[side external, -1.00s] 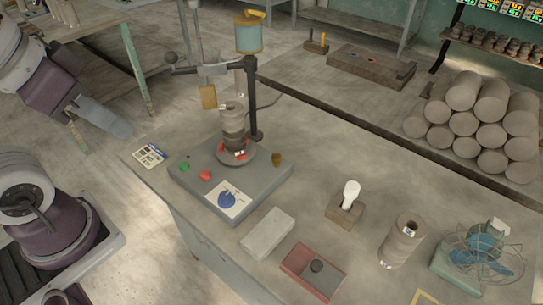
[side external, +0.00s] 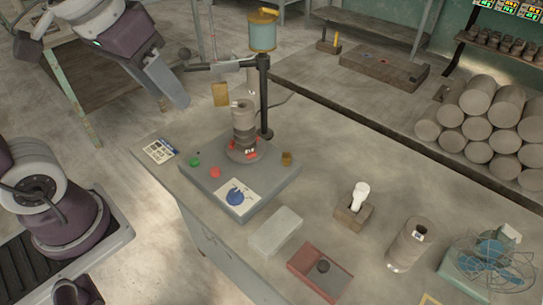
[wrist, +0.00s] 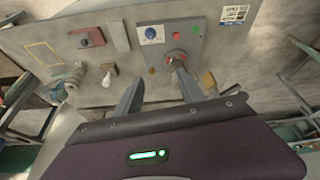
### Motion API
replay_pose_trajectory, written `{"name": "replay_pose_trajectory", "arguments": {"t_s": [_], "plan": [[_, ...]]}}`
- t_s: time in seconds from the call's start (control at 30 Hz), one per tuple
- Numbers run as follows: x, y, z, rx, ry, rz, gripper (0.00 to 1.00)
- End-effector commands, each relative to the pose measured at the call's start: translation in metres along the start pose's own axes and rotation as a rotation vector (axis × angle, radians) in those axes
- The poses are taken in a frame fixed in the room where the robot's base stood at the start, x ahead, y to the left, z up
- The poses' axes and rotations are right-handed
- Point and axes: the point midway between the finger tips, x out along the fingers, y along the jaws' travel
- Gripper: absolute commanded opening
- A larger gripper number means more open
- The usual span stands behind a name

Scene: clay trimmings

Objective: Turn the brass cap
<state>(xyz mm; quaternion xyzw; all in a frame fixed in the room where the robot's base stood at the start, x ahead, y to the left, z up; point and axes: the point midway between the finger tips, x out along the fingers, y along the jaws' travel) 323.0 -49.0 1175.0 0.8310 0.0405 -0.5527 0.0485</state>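A small brown, brass-like cap (side external: 287,158) stands upright on the right back part of a grey base plate (side external: 262,190); I take it to be the brass cap. Beside it, a stacked grey cylinder (side external: 244,122) stands on a round foot with red pieces. In the side view my gripper (side external: 182,100) hangs up and to the left of the plate, apart from everything. In the wrist view my gripper (wrist: 160,76) has its two fingers spread, with nothing between them. The base plate (wrist: 190,40) shows beyond the fingers. I cannot clearly pick out the cap there.
A black post (side external: 265,100) carries a teal canister (side external: 262,36) and a side arm above the plate. A green button (side external: 195,162) and red button (side external: 215,172) sit on the plate. A grey block (side external: 275,231), red tray (side external: 304,265) and bulb (side external: 361,195) stand right of it.

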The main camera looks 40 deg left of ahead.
Motion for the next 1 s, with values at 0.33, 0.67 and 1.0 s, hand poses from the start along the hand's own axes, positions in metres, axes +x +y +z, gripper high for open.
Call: {"name": "replay_pose_trajectory", "arguments": {"t_s": [0.33,0.67,1.0], "plan": [[0.188,0.051,-0.137,-0.372,-0.282,-0.089,0.46],[0.305,0.067,-0.136,-0.54,-0.376,-0.145,0.46],[0.357,0.065,-0.114,-0.539,-0.376,-0.144,0.46]]}}
